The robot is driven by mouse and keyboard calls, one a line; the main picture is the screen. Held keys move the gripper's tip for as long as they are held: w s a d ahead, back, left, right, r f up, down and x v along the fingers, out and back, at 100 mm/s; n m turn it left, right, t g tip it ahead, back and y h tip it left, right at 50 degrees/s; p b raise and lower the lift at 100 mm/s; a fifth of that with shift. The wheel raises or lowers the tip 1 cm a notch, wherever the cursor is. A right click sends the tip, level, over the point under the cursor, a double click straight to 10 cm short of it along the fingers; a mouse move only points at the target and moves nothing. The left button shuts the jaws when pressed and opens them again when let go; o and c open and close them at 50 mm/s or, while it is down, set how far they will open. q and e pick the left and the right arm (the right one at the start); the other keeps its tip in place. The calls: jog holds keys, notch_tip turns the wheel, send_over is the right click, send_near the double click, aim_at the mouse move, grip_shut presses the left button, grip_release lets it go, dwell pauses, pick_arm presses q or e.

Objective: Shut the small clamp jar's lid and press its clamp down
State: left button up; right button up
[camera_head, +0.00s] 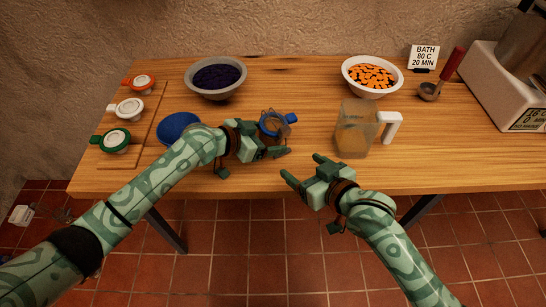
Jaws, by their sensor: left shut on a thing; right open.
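The small clamp jar (272,125) has clear glass with brownish contents and a blue ring at its top. A blue clamp tab (291,118) sticks out on its right side. My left gripper (268,146) is shut on the jar at its near left side and hides part of its body. I cannot tell from this view whether the lid is fully down.
A clear jug (355,130) with a white handle stands right of the jar. Bowls of dark fruit (217,94) and orange pieces (371,92) stand behind.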

pick_arm(q)
jog(key=shift+s+f, duration=0.15)
jog(key=shift+f, duration=0.2)
